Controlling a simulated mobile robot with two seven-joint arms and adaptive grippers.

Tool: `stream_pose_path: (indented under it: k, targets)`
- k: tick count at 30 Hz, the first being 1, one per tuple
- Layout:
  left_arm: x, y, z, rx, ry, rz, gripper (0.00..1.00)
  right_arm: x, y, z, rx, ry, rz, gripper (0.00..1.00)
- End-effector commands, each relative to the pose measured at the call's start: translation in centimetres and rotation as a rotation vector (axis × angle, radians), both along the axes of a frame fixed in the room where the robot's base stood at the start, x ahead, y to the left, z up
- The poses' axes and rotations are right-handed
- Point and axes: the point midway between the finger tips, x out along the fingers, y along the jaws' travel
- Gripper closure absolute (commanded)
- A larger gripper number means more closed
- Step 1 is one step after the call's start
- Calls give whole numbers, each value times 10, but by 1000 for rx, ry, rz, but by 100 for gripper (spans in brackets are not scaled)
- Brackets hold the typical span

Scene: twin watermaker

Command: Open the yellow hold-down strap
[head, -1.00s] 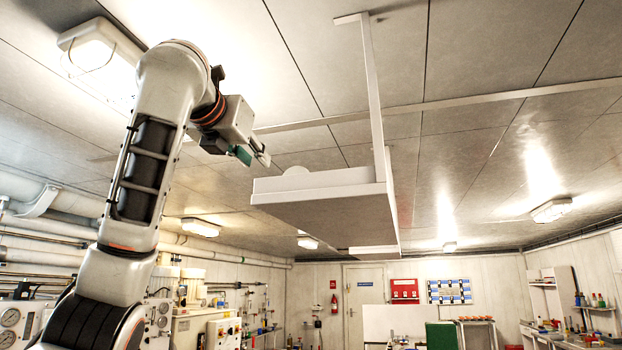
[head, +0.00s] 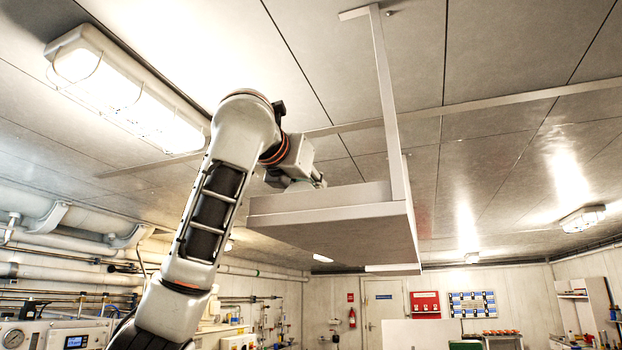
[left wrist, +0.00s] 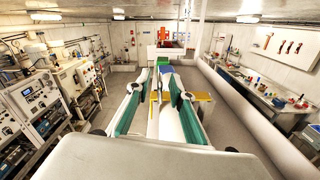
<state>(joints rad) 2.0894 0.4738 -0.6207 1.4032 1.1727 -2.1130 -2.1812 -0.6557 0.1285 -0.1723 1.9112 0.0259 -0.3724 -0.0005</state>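My left arm comes in from the left in the head view and reaches up to a white shelf (head: 340,237) hung below the ceiling. My left gripper (head: 312,182) is over the shelf's far side, its fingers partly hidden behind the rim. In the left wrist view, the two green-padded fingers of my left gripper (left wrist: 158,86) stand apart, with no grip on anything visible. A yellow piece (left wrist: 204,104), perhaps the strap, shows beyond the right finger, with more yellow between the fingers. Whether they are one piece is unclear. The head view does not show the yellow strap. My right gripper is not in view.
A white post (head: 386,100) runs from the ceiling to the shelf. A caged ceiling lamp (head: 120,85) is left of my arm. A long pale cylinder (left wrist: 235,110) lies right of the gripper in the left wrist view. Benches and panels line the walls.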

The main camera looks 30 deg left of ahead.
Motion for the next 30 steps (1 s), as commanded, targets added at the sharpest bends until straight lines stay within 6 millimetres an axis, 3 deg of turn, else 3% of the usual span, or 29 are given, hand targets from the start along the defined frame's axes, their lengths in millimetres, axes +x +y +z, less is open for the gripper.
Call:
stream_pose_path:
  k: [10,12,13,30]
  targets:
    - [4,1,0,-1,-1,1,78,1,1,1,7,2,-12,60]
    - [4,1,0,-1,-1,1,96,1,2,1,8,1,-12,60]
    - [4,1,0,-1,-1,1,100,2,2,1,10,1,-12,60]
    - [16,0,8,0,2,-1,100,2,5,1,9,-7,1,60]
